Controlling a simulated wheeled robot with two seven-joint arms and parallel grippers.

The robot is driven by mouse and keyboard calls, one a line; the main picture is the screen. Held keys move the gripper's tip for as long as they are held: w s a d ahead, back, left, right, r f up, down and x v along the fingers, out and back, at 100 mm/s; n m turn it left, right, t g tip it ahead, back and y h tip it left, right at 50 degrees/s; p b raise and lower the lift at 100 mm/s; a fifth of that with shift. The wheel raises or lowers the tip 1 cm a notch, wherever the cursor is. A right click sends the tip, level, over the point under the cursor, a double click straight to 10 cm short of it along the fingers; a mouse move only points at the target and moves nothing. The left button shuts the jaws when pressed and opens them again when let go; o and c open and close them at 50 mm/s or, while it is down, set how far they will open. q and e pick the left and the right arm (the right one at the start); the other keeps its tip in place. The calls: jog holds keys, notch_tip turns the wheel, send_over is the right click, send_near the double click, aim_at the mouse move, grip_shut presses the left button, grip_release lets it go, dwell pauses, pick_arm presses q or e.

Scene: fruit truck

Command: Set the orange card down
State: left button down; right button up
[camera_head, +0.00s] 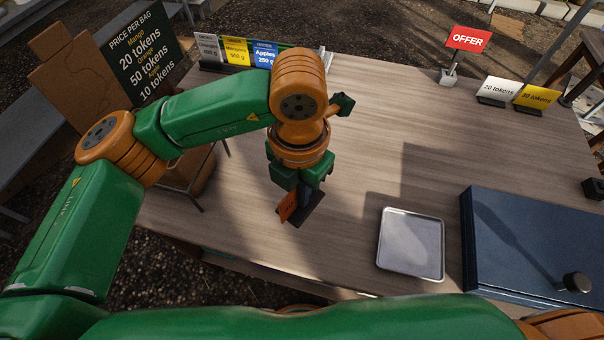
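The orange card (287,206) is held at my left gripper (302,186), over the front left part of the wooden table (380,150). It is tilted, with a dark base (309,209) beside it. My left gripper points down and looks shut on the card, though the fingertips are partly hidden. I cannot tell for sure whether the base touches the tabletop. My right gripper is out of view.
Grey, yellow (237,52) and blue (264,54) cards stand at the table's back left. A metal tray (411,268) and a dark blue case (530,240) lie on the right. White (499,88) and yellow cards and a red OFFER sign (468,39) stand at back right.

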pick_arm(q)
jog(key=w+f, duration=0.3)
jog(key=f, duration=0.1)
jog(key=w+f, duration=0.1)
jog(key=w, duration=0.1)
jog(key=shift+w+a+f+p, duration=0.3)
jog(key=shift+a+f+p, duration=0.05)
jog(key=shift+a+f, duration=0.05)
jog(key=f, duration=0.3)
jog(key=shift+w+f, duration=0.2)
jog(key=shift+f, duration=0.3)
jog(key=c, duration=1.5)
grip_release()
jog(key=o, duration=0.4)
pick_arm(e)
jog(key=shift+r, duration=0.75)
pick_arm(q)
jog(key=shift+o, duration=0.2)
jog(key=shift+r, duration=0.45)
notch_tip(320, 180, up, 12)
jog(key=b, duration=0.1)
jog(key=shift+f, duration=0.2)
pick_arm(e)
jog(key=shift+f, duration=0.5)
